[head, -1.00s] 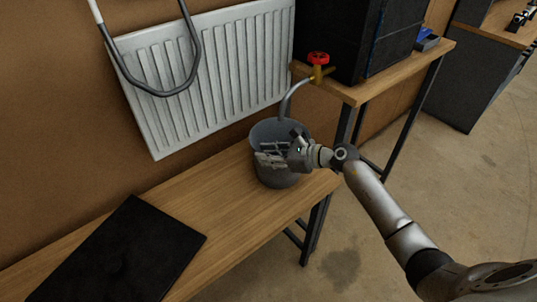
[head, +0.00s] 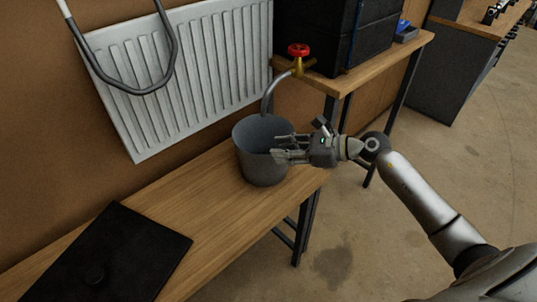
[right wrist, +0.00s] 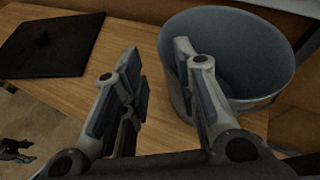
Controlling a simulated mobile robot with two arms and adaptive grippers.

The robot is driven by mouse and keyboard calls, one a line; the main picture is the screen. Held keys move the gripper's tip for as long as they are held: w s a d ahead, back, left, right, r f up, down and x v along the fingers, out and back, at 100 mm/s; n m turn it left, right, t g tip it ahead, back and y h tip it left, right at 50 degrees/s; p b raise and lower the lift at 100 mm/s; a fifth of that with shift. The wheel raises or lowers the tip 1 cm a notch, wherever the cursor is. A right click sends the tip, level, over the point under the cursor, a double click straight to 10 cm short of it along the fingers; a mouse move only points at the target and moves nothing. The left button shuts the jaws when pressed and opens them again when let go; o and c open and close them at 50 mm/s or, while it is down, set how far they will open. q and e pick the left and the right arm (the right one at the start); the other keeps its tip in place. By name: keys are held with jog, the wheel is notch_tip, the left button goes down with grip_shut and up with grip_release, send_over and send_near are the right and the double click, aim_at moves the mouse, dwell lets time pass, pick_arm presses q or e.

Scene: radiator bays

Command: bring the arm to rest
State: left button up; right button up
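My right gripper (head: 290,153) is at the right side of the grey bucket (head: 262,172) in the head view, with its fingers pointing left across the bucket's near right side. In the right wrist view its two fingers (right wrist: 160,92) stand apart with nothing between them. The bucket (right wrist: 245,50) is right beside the right-hand finger there; I cannot tell whether they touch. My left gripper is not in view.
The bucket stands on a wooden bench (head: 215,205) under a pipe with a red valve (head: 299,50). A white radiator (head: 180,75) hangs behind. Open floor (head: 400,250) lies to the right.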

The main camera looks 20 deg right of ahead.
jog(key=shift+v, duration=1)
